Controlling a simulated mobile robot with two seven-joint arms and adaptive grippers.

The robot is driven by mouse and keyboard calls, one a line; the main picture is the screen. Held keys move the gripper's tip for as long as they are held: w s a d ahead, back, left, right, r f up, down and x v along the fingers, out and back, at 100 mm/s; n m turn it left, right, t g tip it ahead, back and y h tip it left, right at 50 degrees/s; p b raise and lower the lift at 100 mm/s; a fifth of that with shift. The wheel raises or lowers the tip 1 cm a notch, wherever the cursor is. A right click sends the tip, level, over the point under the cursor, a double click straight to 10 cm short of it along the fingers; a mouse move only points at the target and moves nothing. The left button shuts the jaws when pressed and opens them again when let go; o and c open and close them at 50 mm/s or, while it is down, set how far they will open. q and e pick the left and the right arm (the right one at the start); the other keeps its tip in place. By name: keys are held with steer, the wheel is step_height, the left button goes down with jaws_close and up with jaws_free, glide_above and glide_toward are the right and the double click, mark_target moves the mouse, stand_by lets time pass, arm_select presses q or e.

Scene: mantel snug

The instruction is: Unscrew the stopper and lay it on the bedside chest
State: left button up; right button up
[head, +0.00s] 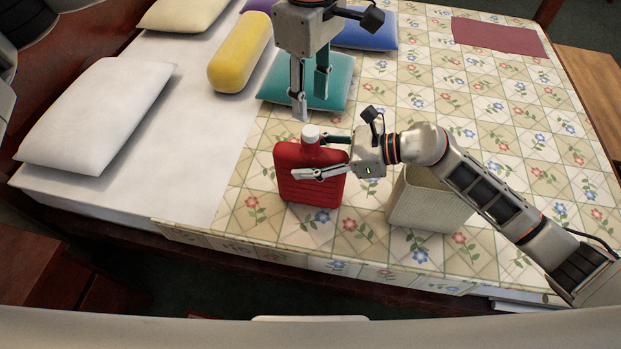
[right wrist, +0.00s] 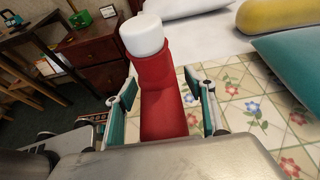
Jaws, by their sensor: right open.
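A red hot-water bottle (head: 313,188) stands upright on the patterned quilt, with a white stopper (head: 311,133) on its neck. In the right wrist view the stopper (right wrist: 143,36) tops the red neck (right wrist: 162,100). My right gripper (head: 309,157) is open, its fingers on either side of the bottle's upper part, with gaps visible in the wrist view. My left gripper (head: 308,108) points down just above and behind the stopper. Its fingers are apart, with nothing between them. The dark wooden bedside chest (right wrist: 103,74) shows in the right wrist view, with drawers and small items on top.
A cream woven basket (head: 428,203) stands on the quilt right of the bottle, under my right arm. A teal cushion (head: 340,84), a yellow bolster (head: 240,52) and a white pillow (head: 92,112) lie behind and left.

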mark_target(310, 130)
jaws_close()
arm_select(q)
steer(key=m, duration=1.3)
steer(key=shift+f, duration=4)
